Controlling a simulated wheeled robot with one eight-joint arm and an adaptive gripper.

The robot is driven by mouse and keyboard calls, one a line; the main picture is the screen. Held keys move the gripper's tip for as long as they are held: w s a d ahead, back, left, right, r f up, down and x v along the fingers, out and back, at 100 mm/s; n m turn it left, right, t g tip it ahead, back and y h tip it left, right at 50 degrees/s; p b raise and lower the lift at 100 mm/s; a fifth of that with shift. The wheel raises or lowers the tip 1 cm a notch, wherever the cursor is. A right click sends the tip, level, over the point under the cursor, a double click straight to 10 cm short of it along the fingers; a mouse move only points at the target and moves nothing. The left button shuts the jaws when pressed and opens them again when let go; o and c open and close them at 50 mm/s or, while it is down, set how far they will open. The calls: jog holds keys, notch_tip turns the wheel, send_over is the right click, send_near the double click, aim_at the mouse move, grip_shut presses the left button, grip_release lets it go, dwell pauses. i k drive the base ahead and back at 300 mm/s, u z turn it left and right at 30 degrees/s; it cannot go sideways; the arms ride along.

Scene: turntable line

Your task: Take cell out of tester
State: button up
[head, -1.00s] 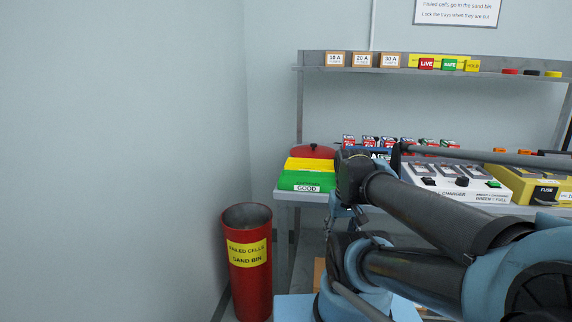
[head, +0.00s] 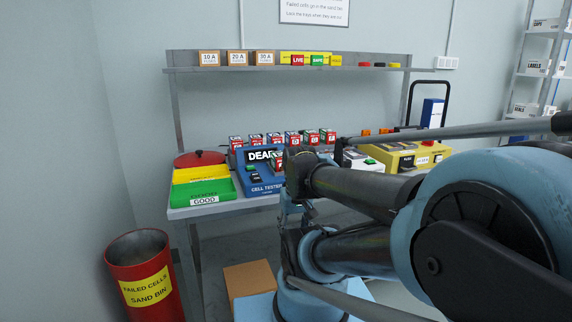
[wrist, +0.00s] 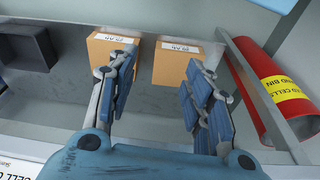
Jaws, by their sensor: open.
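The blue cell tester (head: 262,188) stands on the bench in the head view, left of my arm. Its display reads DEAD, though my arm covers its right edge. A cell with a red and green label (head: 278,159) shows at the tester's upper right, partly hidden by my arm; how it is seated cannot be told. My gripper (wrist: 160,65) is open and empty in the wrist view. It hangs near the bench's front, with cardboard boxes beyond its fingers. A white label edge at lower left there reads CELL.
Several cells (head: 273,139) stand in a row behind the tester. Yellow and green trays (head: 205,190) lie to its left, the green one marked GOOD. The red sand bin (head: 146,273) stands on the floor at left. A charger and a yellow fuse unit (head: 420,155) sit at right.

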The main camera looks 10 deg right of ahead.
aim_at(275, 156)
jog(key=u, duration=0.65)
jog(key=k, duration=1.3)
jog(key=z, duration=0.4)
jog(key=i, duration=1)
jog(key=z, duration=0.05)
